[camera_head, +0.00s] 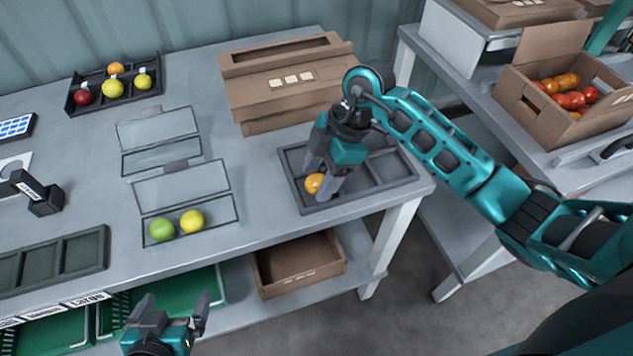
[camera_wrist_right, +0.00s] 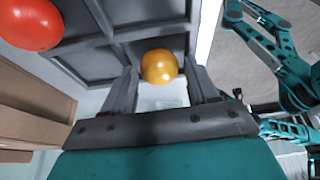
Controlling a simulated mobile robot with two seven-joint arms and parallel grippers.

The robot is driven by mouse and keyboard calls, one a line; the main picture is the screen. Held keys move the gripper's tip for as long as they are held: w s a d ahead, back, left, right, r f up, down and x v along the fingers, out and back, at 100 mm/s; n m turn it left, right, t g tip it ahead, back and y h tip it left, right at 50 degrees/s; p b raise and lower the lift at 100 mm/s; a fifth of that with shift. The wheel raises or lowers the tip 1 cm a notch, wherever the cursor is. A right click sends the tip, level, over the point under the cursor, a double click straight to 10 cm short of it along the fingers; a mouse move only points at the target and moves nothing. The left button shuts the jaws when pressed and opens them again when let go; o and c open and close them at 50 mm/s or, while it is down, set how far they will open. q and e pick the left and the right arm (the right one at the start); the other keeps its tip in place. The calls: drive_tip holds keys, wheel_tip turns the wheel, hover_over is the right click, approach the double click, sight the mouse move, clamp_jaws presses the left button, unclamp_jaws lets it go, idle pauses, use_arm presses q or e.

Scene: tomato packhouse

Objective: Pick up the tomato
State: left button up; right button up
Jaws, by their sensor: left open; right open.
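An orange tomato (camera_head: 314,183) is in the near-left part of a dark compartment tray (camera_head: 398,185) on the table. My right gripper (camera_head: 321,186) is open and points down over it. In the right wrist view, the tomato (camera_wrist_right: 158,67) shows between the tips of the two open fingers (camera_wrist_right: 165,85); I cannot tell if they touch it. A red tomato (camera_wrist_right: 30,22) shows at the upper left of that view, and I cannot make it out in the head view. My left gripper (camera_head: 176,305) is open and empty, low in front of the table.
A cardboard box (camera_head: 285,85) stands behind the tray. Two clear-lidded trays (camera_head: 182,185) are to the left, with a green and a yellow tomato (camera_head: 191,221) in the nearer one. A black tray (camera_head: 98,105) of tomatoes is at the back left. An open box of tomatoes (camera_head: 515,97) stands right.

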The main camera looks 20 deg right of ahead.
drive_tip(key=shift+c, duration=0.4)
drive_tip(key=c, duration=0.5)
